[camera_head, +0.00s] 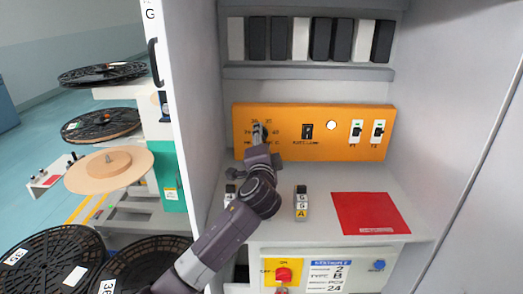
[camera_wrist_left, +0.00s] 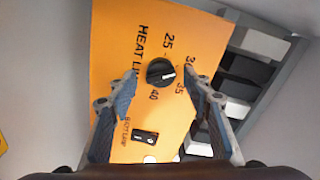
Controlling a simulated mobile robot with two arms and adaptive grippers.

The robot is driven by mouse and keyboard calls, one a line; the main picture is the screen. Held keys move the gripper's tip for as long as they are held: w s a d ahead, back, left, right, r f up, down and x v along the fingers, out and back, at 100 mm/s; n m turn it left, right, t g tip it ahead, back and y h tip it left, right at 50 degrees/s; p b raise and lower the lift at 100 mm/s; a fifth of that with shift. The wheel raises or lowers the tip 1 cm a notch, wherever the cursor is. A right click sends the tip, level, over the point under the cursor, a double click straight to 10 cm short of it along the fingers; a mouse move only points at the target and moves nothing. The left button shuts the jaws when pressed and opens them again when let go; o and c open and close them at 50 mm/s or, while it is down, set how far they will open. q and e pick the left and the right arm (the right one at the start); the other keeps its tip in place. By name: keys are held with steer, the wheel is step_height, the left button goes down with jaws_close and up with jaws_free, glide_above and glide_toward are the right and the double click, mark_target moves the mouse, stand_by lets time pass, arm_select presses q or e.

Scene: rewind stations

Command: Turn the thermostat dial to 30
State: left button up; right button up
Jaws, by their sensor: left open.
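The thermostat dial is a round black knob (camera_wrist_left: 160,72) with a white mark, on an orange panel (camera_head: 345,145). In the left wrist view the mark points right and slightly down, toward the side of the 30 and 35 labels; which one exactly I cannot tell. Numbers 25, 35 and 40 are readable around it, and 30 is partly covered by a finger. My left gripper (camera_head: 259,134) is open in front of the dial, and in the wrist view its fingers (camera_wrist_left: 161,76) stand on either side, apart from the knob. In the head view the gripper hides much of the dial. My right gripper is not in view.
A shelf of binders (camera_head: 310,40) is above.

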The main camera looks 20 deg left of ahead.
arm_select(q)
steer(key=v, duration=1.1)
steer(key=shift+s, duration=0.1)
